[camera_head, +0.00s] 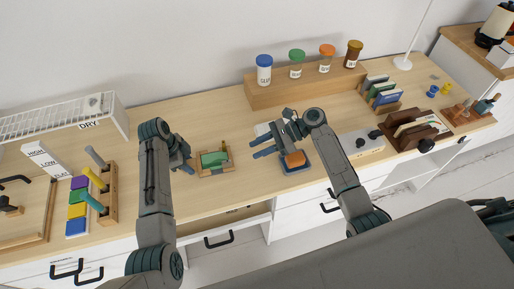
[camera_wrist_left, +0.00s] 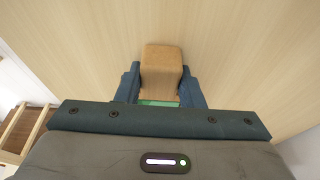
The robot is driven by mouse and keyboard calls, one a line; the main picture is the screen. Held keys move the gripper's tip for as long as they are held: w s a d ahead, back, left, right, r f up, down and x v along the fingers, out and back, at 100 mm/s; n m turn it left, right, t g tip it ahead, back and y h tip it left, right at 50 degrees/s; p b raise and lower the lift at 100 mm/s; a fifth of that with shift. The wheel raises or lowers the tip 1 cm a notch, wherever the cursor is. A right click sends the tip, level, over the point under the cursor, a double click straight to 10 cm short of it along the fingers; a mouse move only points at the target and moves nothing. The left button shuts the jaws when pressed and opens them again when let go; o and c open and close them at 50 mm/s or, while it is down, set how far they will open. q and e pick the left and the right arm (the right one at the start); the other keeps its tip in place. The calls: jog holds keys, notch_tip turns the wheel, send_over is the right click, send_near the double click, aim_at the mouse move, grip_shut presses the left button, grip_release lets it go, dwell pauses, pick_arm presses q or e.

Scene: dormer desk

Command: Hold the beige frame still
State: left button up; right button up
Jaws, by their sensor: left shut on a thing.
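The beige frame (camera_head: 229,166) lies on the desk left of centre in the head view, with a green block (camera_head: 214,158) in it. My left gripper (camera_head: 188,165) is at the frame's left side. In the left wrist view, my left gripper (camera_wrist_left: 162,88) is shut on a tan wooden part of the frame (camera_wrist_left: 162,60), with a strip of green just below it. My right gripper (camera_head: 262,146) is above the desk to the right of the frame; its blue fingers stand apart with nothing seen between them.
An orange block (camera_head: 295,159) sits on a blue tray (camera_head: 297,169) beside my right gripper. Jars (camera_head: 264,70) stand on a wooden step (camera_head: 300,90) at the back. A drawer (camera_head: 225,222) is open in front.

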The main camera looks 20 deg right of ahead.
pick_arm(q)
jog(key=o, duration=1.3)
